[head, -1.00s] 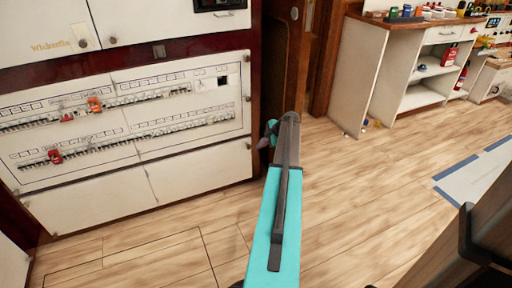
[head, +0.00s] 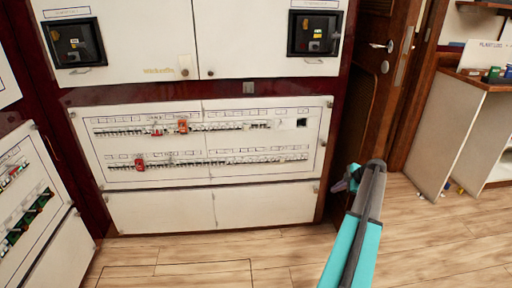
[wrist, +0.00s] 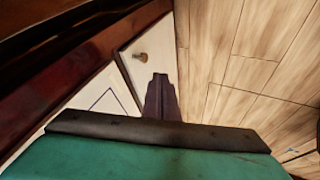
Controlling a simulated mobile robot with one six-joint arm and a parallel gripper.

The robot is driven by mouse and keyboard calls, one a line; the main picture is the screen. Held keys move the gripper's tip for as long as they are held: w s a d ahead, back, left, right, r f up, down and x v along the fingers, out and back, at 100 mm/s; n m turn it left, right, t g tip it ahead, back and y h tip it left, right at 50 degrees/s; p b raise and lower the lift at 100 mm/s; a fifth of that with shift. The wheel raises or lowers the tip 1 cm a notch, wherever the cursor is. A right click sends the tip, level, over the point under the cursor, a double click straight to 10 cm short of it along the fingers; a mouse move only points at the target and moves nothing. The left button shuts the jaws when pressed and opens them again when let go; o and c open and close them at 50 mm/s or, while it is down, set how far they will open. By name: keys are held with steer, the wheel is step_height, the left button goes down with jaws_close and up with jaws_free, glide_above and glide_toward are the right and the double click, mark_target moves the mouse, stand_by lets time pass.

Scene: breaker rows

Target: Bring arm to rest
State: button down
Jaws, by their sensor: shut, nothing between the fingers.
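My arm, teal and dark grey, reaches up from the bottom edge in the head view, right of centre. My gripper (head: 345,182) shows small and dark beside the arm's far end, partly hidden by it, in front of the cabinet's lower right side. In the wrist view the dark fingers (wrist: 161,98) are together with nothing between them. They overlap a white panel with a brass knob (wrist: 140,56) in the picture; I cannot tell how far apart they are.
The breaker panel (head: 205,177) has two breaker rows with red and orange pieces. Another breaker cabinet (head: 62,247) stands at the left. A wooden door (head: 372,75) and a white shelf unit (head: 455,135) are at the right. Wooden floor (head: 430,250) is open at lower right.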

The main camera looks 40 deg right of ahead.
steer(key=w+a+f+n+g+y+p, duration=0.1)
steer(key=w+a+n+y+p, duration=0.15)
steer(key=w+a, duration=0.7)
steer(key=w+a+f+n+g+y+p, duration=0.15)
steer(key=w+a+p, duration=0.25)
steer(key=w+a, duration=0.55)
steer(key=s+a+f+n+g+y+p, duration=0.1)
steer(key=a+f+p, duration=0.25)
steer(key=a, duration=1.25)
steer(key=s+a+f+n+g+p, duration=0.15)
steer(key=a+p, duration=0.25)
steer(key=a, duration=1.1)
steer(key=s+a+f+m+g+h+p, duration=0.1)
steer(key=s+a+g+p, duration=0.2)
steer(key=s+a, duration=0.65)
steer(key=s+a+f+m+g+p, duration=0.15)
steer(key=s+a+p, duration=0.35)
steer(key=a, duration=0.7)
steer(key=s+r+m+g+h+p, duration=0.2)
steer(key=s+m, duration=1.1)
steer(key=s, duration=0.7)
steer(key=shift+s+a+r+g+h, duration=0.15)
steer(key=shift+a+r+g+h, duration=0.15)
steer(key=shift+r+g+h, duration=0.55)
